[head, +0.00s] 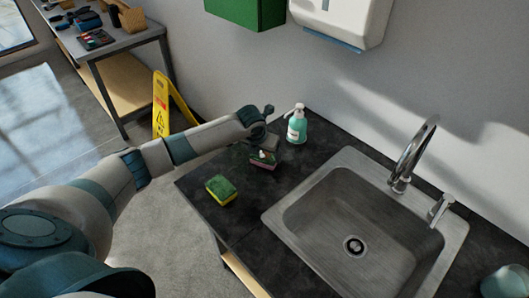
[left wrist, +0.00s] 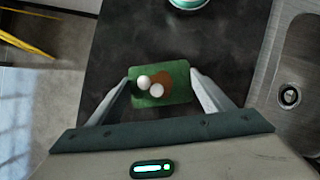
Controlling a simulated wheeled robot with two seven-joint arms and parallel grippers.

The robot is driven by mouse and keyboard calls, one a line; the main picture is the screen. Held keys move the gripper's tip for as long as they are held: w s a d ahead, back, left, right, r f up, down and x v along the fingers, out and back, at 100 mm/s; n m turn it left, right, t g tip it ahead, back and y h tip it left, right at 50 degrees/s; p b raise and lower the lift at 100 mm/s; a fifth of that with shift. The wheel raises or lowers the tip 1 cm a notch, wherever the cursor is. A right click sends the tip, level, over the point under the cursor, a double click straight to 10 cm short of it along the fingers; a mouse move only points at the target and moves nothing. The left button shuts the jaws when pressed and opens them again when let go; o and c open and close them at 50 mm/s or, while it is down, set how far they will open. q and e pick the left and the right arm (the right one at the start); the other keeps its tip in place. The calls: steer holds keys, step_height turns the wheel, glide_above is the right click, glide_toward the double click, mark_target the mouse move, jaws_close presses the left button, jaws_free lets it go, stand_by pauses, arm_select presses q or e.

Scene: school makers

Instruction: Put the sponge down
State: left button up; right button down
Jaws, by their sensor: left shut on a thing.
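My left gripper (head: 265,150) is shut on a green and pink sponge (head: 262,162) over the black counter, left of the soap bottle. In the left wrist view, the sponge (left wrist: 175,85) sits between the two fingertips (left wrist: 160,88). Its green top has a brown patch and two white blobs. I cannot tell whether its underside touches the counter. A second sponge (head: 221,190), yellow with a green top, lies on the counter nearer to me and to the left. My right gripper is not in view.
The black counter (head: 240,222) has bare room around the second sponge. A teal soap bottle (head: 297,128) stands at the back by the wall. A steel sink (head: 325,205) with a tap (head: 412,155) is to the right. A yellow floor sign (head: 161,105) stands beyond the counter.

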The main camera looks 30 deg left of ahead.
arm_select(q)
steer(key=o, duration=0.8)
steer(key=shift+o, duration=0.2)
steer(key=b+v, duration=0.2)
steer(key=v, duration=1)
stand_by(0.4)
